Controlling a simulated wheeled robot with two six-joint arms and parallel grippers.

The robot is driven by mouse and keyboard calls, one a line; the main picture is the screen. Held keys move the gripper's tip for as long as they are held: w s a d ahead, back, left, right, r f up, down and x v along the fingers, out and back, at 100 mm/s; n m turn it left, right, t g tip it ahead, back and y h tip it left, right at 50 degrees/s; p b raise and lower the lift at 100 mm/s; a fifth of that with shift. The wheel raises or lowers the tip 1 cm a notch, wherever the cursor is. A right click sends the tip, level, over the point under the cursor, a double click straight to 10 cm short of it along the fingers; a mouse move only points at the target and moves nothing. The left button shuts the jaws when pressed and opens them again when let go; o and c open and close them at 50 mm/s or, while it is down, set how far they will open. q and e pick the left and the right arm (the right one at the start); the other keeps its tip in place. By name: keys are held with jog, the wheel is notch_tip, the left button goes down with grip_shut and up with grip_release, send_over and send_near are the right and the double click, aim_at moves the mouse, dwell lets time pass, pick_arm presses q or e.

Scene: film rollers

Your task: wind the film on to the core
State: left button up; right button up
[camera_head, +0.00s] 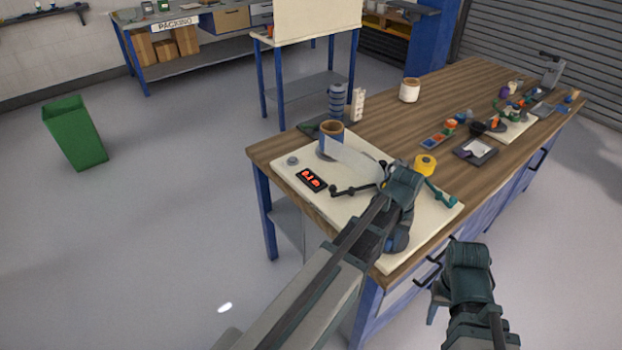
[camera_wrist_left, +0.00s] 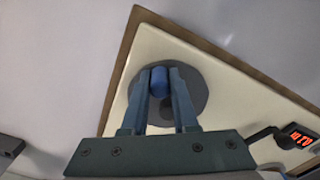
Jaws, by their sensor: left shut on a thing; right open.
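My left gripper (camera_wrist_left: 163,85) is shut on a blue knob (camera_wrist_left: 159,80) that stands over a dark grey disc (camera_wrist_left: 196,84) near the board's corner in the left wrist view. In the head view, my left wrist hides most of that spot. A brown core (camera_head: 331,130) stands upright at the far left of the cream board (camera_head: 335,208). A pale translucent film (camera_head: 354,160) stretches from beside the core toward my left wrist, where its far end is hidden. My right gripper (camera_head: 466,272) is open and apart from the board, beside the bench's front; its fingers show poorly.
A display with red digits (camera_head: 311,180) and a dark arm (camera_head: 354,189) are on the board. A grey-blue stacked post (camera_head: 337,101) and white cup (camera_head: 409,90) stand behind. Small parts crowd the bench's right.

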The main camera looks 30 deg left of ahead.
aim_at(398, 247)
pick_arm(q)
jog(key=shift+w+d, duration=0.3)
jog(key=shift+d, duration=0.15)
grip_shut()
jog(key=shift+w+d, duration=0.5)
jog(key=shift+w, duration=0.05)
jog(key=shift+w+d, duration=0.15)
jog(key=shift+d, duration=0.1)
